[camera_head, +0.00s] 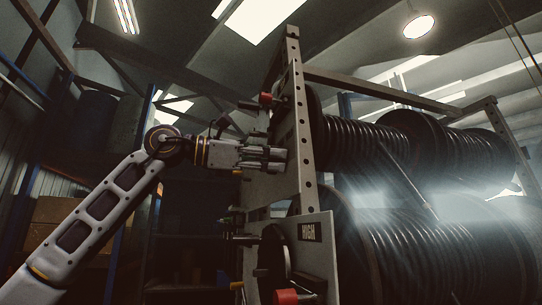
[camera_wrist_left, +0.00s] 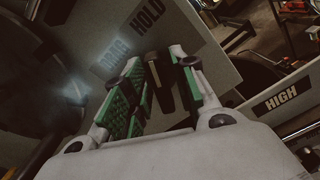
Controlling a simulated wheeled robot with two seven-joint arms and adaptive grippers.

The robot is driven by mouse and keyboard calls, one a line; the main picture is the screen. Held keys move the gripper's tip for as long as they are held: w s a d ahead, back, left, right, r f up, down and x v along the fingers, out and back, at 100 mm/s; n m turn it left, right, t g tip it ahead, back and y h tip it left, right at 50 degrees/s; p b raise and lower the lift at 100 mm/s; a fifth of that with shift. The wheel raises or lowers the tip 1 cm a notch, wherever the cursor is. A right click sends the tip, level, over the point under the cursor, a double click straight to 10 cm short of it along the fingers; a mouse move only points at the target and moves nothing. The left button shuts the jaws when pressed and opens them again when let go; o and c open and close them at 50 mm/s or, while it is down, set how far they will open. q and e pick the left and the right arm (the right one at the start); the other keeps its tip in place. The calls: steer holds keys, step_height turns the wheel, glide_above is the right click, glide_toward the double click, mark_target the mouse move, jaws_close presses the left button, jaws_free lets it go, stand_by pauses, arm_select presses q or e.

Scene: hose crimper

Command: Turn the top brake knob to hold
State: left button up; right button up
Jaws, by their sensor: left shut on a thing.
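My left gripper (camera_head: 268,157) reaches the side panel of the reel rack in the head view. In the left wrist view my left gripper (camera_wrist_left: 160,88) has its green-padded fingers on either side of a dark, narrow brake knob (camera_wrist_left: 157,78), shut on it. The knob sits on a grey panel (camera_wrist_left: 205,50) just below the labels DRAG (camera_wrist_left: 115,60) and HOLD (camera_wrist_left: 150,20), its tip nearer DRAG. Much of the knob is hidden by the fingers. In the head view the knob is hidden behind the gripper. My right gripper is in neither view.
A red-ended part (camera_head: 265,99) stands above the gripper. A plate labelled HIGH (camera_head: 310,232) and a red handle (camera_head: 287,297) are below. Large hose reels (camera_head: 440,250) fill the right side. A steel post (camera_head: 296,90) rises beside the gripper.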

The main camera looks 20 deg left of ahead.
arm_select(q)
steer(key=shift+f+m, duration=0.1)
steer(key=shift+m, duration=0.2)
steer(key=o, duration=0.7)
steer(key=shift+a, duration=0.1)
steer(key=v, duration=1.2)
stand_by(0.6)
